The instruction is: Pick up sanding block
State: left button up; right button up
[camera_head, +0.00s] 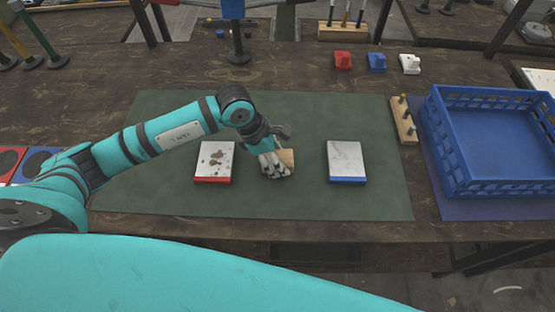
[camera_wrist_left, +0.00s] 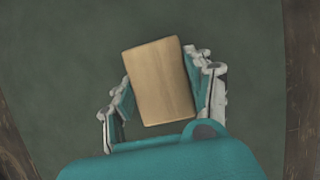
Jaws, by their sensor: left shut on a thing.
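The sanding block (camera_head: 287,157) is a small tan block over the green mat, between two white-topped plates. In the left wrist view the block (camera_wrist_left: 160,80) shows its flat tan face, slightly tilted, between the fingers. My left gripper (camera_head: 277,166) is shut on it, with a finger on each side in the left wrist view (camera_wrist_left: 165,95). The gripper hides part of the block in the head view. I cannot tell whether the block touches the mat. My right gripper is not in view.
A stained plate with a red edge (camera_head: 215,161) lies left of the gripper, and a white plate with a blue edge (camera_head: 346,161) lies right. A blue crate (camera_head: 480,190) stands at the right beside a wooden peg rack (camera_head: 403,120). The green mat (camera_head: 310,105) is clear behind.

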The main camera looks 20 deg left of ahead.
aim_at(281, 159)
pick_arm(q)
jog(key=shift+r+b, duration=0.3)
jog(key=shift+r, duration=0.5)
jog(key=shift+s+a+r+b, duration=0.15)
jog(key=shift+r+b, duration=0.25)
jog(key=shift+r, duration=0.55)
jog(key=s+a+b, duration=0.1)
jog(key=s, duration=0.3)
jog(key=s+a+b, duration=0.1)
jog(key=s, duration=0.3)
jog(key=s+a+r+b, duration=0.1)
jog(key=s, duration=0.3)
jog(key=shift+a, duration=0.2)
jog(key=shift+s+a+r+p, duration=0.15)
jog(key=shift+s+r+p, duration=0.1)
jog(key=shift+s, duration=0.3)
jog(key=shift+s+a+r+p, duration=0.15)
jog(key=shift+s+p, duration=0.1)
jog(key=shift+s, duration=0.3)
jog(key=shift+s+a+f, duration=0.1)
jog(key=shift+s, duration=0.35)
